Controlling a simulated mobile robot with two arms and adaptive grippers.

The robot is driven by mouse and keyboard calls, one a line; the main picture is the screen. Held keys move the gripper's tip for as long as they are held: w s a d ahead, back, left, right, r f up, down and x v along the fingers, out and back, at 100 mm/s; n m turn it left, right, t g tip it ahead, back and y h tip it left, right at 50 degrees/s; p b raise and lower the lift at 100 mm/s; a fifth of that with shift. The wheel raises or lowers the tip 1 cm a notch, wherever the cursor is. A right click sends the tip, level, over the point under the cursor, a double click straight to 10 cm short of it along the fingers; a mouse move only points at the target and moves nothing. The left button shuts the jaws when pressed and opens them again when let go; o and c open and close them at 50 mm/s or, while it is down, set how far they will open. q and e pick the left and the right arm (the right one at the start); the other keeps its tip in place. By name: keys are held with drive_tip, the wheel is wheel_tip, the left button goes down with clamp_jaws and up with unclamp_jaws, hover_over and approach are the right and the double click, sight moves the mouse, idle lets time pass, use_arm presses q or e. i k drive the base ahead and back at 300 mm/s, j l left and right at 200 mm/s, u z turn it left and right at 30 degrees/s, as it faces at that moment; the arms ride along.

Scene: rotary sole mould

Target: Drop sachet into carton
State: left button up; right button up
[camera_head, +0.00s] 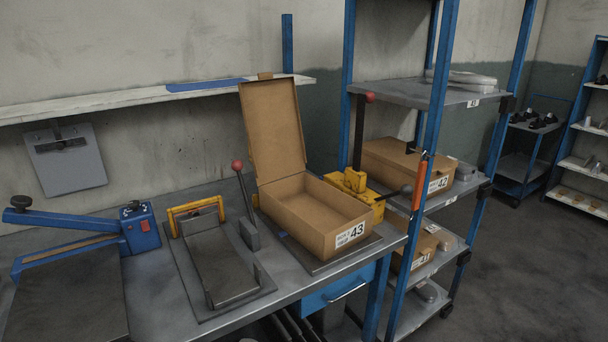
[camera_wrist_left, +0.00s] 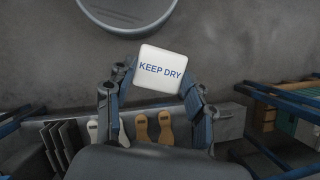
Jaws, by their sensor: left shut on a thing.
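The white square sachet (camera_wrist_left: 161,68), printed KEEP DRY, is held between the fingers of my left gripper (camera_wrist_left: 157,82) in the left wrist view. The fingers are closed on its two sides. The carton (camera_head: 335,238) is a brown cardboard box labelled 43 in the head view. It stands on the metal bench with its lid raised at the back, and the part of its inside that I see looks empty. Neither of my grippers shows in the head view, and the carton does not clearly show in the left wrist view.
A yellow-handled fixture (camera_head: 211,255) and a red-knobbed lever (camera_head: 244,205) stand left of the carton. A yellow device (camera_head: 355,187) is close behind its right side. A blue-posted rack (camera_head: 421,200) holds other cartons at right. Shoe-sole shapes (camera_wrist_left: 152,127) lie below the sachet in the wrist view.

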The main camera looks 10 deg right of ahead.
sight(313, 210)
drive_tip(key=i+l+u, duration=0.2)
drive_tip(key=l, duration=0.5)
drive_tip(key=i+l+u, duration=0.15)
drive_tip(key=l, duration=0.55)
drive_tip(key=i+l+u, duration=0.2)
drive_tip(key=l, duration=0.5)
drive_tip(key=l+u, duration=0.2)
drive_tip(key=l, duration=0.5)
drive_tip(key=k, duration=0.05)
